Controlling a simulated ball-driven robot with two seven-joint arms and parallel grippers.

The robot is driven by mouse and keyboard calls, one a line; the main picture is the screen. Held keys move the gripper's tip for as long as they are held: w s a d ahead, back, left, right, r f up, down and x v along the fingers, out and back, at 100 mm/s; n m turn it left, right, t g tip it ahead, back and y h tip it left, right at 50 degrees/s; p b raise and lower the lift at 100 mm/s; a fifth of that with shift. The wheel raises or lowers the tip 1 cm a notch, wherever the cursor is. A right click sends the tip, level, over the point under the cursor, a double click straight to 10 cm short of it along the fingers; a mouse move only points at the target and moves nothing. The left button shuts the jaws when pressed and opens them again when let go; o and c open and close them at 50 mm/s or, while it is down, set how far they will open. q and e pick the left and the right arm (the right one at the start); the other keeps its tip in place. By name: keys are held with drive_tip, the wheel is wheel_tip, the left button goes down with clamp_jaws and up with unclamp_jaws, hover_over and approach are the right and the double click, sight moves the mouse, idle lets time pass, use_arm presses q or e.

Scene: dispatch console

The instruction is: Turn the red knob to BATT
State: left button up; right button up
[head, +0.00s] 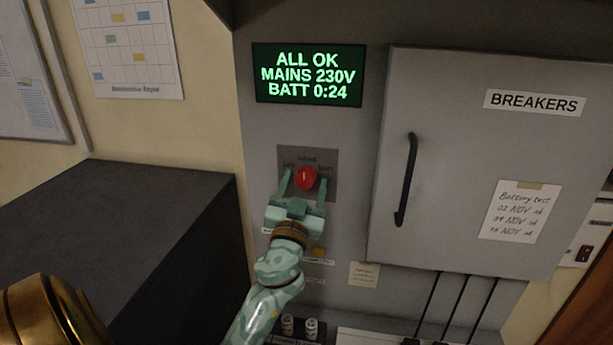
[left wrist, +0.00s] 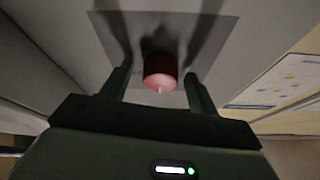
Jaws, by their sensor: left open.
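The red knob (head: 306,178) sits on a dark square plate (head: 325,157) on the grey console panel, below the green display. The plate has small labels around the knob; the one at its upper right seems to read BATT. My left gripper (head: 304,184) is open in front of the plate, with one finger on each side of the knob. In the left wrist view the knob (left wrist: 160,72) lies between the two spread fingers (left wrist: 158,88), with a gap on both sides. A pale mark shows on the knob's face there. My right gripper is not in view.
The display (head: 308,75) reads ALL OK, MAINS 230V, BATT 0:24. A closed BREAKERS door (head: 450,130) with a black handle (head: 406,180) stands to the right. A dark cabinet (head: 110,220) is at the left.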

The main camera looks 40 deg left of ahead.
use_arm(q)
drive_tip(key=shift+s+d+r, duration=0.1)
drive_tip(key=shift+s, duration=0.05)
drive_tip(key=c, duration=1)
drive_tip(key=shift+o, duration=0.2)
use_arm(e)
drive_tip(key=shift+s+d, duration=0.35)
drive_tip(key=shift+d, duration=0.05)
